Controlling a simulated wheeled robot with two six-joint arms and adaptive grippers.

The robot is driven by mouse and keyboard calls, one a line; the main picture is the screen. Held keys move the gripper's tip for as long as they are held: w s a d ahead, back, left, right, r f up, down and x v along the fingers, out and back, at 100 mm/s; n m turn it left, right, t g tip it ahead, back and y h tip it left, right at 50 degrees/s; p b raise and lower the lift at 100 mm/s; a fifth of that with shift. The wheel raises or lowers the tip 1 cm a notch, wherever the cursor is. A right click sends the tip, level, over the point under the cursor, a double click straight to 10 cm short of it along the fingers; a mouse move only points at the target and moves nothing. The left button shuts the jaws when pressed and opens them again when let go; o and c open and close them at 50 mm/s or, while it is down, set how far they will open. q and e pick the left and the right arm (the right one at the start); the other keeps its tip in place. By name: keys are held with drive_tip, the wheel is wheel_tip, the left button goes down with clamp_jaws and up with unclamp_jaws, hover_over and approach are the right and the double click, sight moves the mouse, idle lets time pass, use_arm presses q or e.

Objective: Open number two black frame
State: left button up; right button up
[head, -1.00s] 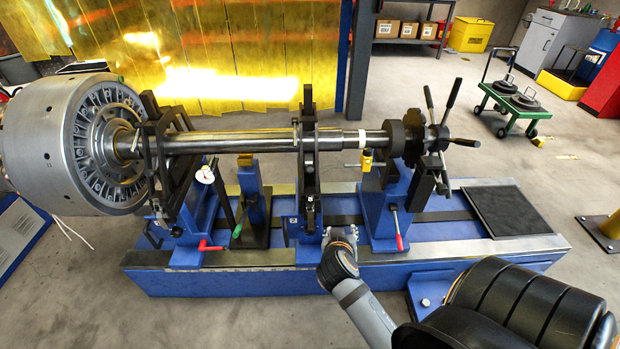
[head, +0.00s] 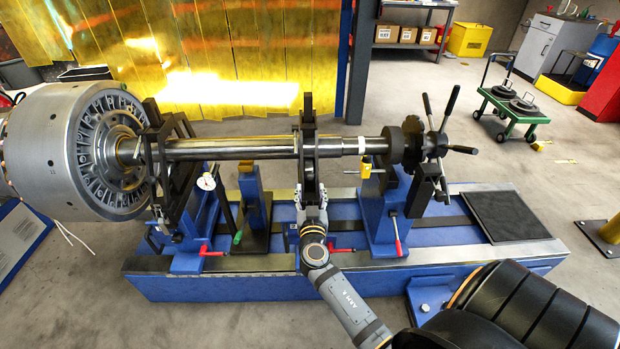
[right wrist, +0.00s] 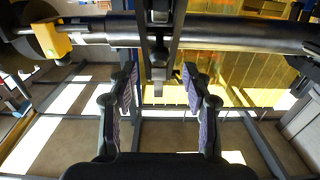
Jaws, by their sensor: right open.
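The middle black frame (head: 308,130) stands upright around the steel shaft (head: 235,146) on the blue bench. It looks closed over the shaft. It also shows in the right wrist view (right wrist: 158,42), crossing the dark shaft. My right gripper (head: 312,192) is in front of the frame's lower part, below the shaft. In the right wrist view my right gripper (right wrist: 160,88) is open, with a narrow lower part of the frame seen between and beyond its fingertips. I cannot tell whether a finger touches it. Another black frame (head: 158,150) stands at the left by the rotor. My left gripper is not in view.
The large metal rotor (head: 45,150) is at the left end of the shaft. A black spoked handwheel (head: 438,140) is at the right end. A blue support with a red-handled lever (head: 397,238) stands right of my gripper. A dial gauge (head: 206,183) is at the left.

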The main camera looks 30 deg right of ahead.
hover_over(310, 198)
idle(0.3)
clamp_jaws()
